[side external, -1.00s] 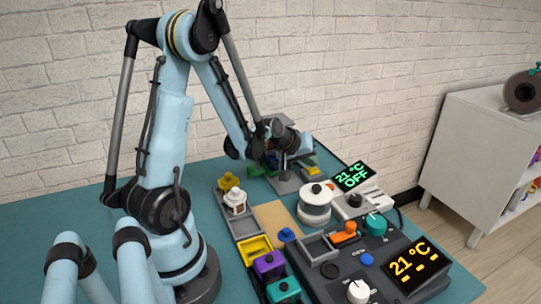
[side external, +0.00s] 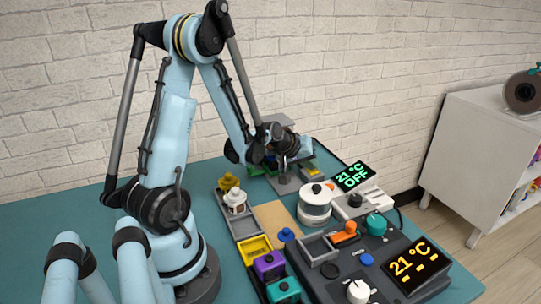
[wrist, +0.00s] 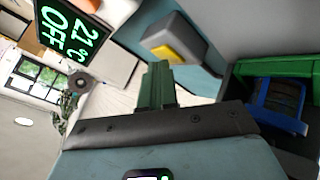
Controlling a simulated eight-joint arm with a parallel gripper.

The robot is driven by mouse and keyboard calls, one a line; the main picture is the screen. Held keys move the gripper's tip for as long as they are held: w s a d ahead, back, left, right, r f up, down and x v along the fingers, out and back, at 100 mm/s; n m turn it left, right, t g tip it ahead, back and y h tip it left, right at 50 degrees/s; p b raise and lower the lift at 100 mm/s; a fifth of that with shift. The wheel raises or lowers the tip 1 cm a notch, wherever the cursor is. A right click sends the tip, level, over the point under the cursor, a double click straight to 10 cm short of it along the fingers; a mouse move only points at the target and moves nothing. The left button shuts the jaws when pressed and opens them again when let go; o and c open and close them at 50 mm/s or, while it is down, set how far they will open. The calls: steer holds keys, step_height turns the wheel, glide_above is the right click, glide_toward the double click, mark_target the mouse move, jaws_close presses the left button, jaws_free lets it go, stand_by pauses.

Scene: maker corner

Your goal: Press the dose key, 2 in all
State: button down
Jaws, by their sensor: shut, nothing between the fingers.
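In the side external view a small yellow patch (side external: 312,172) shows beside the grey stand at the back of the table. My gripper (wrist: 157,70) is shut and empty, its green fingers pointing towards the key block. They look apart from the yellow face, though contact is hard to judge. In the side external view the fingertips are hidden behind the stand.
A green-lit display reading 21 °C OFF (side external: 354,176) stands right of the stand. Green (wrist: 275,68) and blue (wrist: 280,105) bins lie close at right in the wrist view. A control panel with knobs fills the front right.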

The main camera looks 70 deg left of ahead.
mark_target(309, 171)
steer(key=shift+r, duration=0.9)
steer(key=shift+r, duration=2.5)
stand_by(0.8)
step_height(309, 171, up, 4)
steer(key=shift+f, duration=0.1)
steer(key=shift+f, duration=0.1)
stand_by(0.4)
steer(key=shift+f, duration=4.35)
